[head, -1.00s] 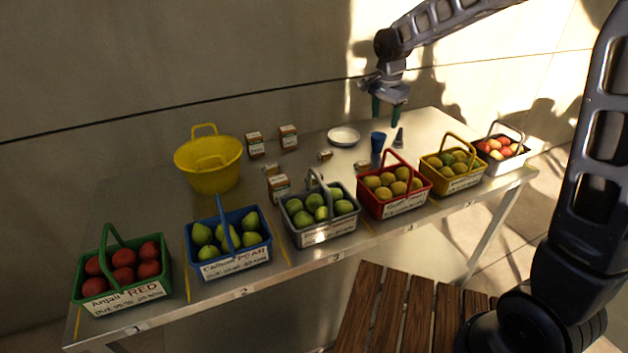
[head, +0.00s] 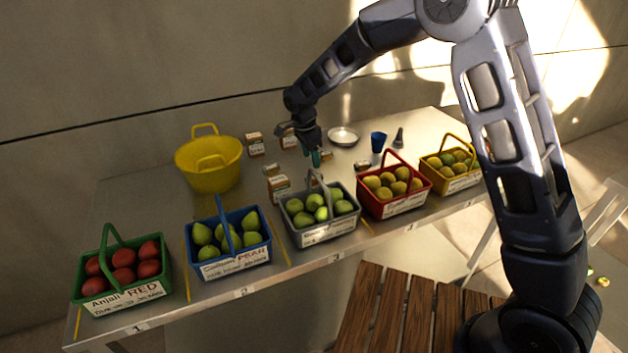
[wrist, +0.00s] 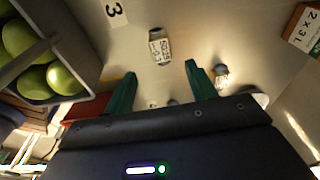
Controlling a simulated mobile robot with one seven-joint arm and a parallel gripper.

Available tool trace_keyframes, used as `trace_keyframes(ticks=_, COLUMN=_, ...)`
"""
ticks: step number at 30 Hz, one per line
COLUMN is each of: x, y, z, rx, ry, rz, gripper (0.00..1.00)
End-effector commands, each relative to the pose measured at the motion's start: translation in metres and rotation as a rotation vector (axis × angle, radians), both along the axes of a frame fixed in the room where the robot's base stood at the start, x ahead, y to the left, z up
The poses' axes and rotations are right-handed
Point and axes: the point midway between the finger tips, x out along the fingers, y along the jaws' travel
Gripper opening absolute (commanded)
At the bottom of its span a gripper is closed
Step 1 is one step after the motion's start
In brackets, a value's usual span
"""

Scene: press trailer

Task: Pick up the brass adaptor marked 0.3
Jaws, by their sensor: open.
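My gripper (head: 314,158) hangs over the table behind the grey basket, its green fingers open and empty. In the wrist view the open fingers (wrist: 158,88) point toward a small brass-ended piece with a pale label (wrist: 158,46), lying on the table beyond the tips and apart from them. Its label is too small to read surely, so I cannot tell whether it is marked 0.3. A second small brass and white piece (wrist: 221,74) lies just right of the right finger. In the head view one small brownish piece (head: 327,156) lies beside the gripper and another (head: 361,166) lies behind the red basket.
Fruit baskets line the front edge, including a grey one (head: 296,207) and a red one (head: 372,205). A yellow tub (head: 208,175), small boxes (head: 279,187), a white dish (head: 343,135) and a blue cup (head: 378,141) stand behind.

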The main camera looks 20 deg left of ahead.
Motion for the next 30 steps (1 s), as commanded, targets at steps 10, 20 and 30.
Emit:
trace_keyframes(ticks=10, x=0.004, y=-0.004, z=-0.036, rx=0.0, ry=0.0, rz=0.001, gripper=0.56)
trace_keyframes(ticks=20, x=0.008, y=-0.006, z=-0.074, rx=-0.002, ry=0.002, rz=0.001, gripper=0.56)
trace_keyframes(ticks=30, x=0.009, y=-0.006, z=-0.085, rx=0.001, ry=-0.001, rz=0.001, gripper=0.56)
